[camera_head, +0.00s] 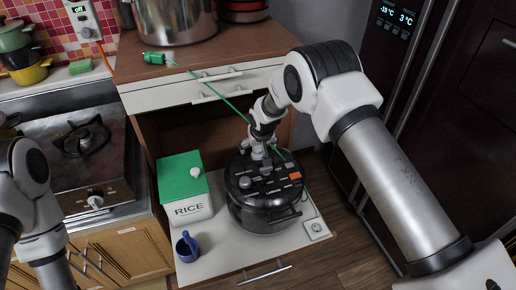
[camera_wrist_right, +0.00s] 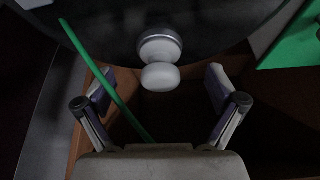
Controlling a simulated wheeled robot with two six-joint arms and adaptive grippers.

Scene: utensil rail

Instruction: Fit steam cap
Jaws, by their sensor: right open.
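The black round cooker (camera_head: 262,205) stands on the pulled-out white shelf, with several buttons and an orange one on its top. My right gripper (camera_head: 262,158) points down over the back of the cooker's lid and hides part of it. In the right wrist view my right gripper (camera_wrist_right: 165,108) is open and empty. A pale rounded cap-like piece (camera_wrist_right: 160,76) on a grey round base shows between and beyond its fingertips, against the dark lid. I cannot tell whether the fingers are level with it. My left arm shows at the left edge, its gripper out of frame.
A white rice box (camera_head: 194,208) with green lid and a blue cup (camera_head: 187,247) stand left of the cooker. A green cord (camera_head: 228,103) runs from the counter past my right gripper. A steel pot (camera_head: 175,20) is on the counter (camera_head: 255,48).

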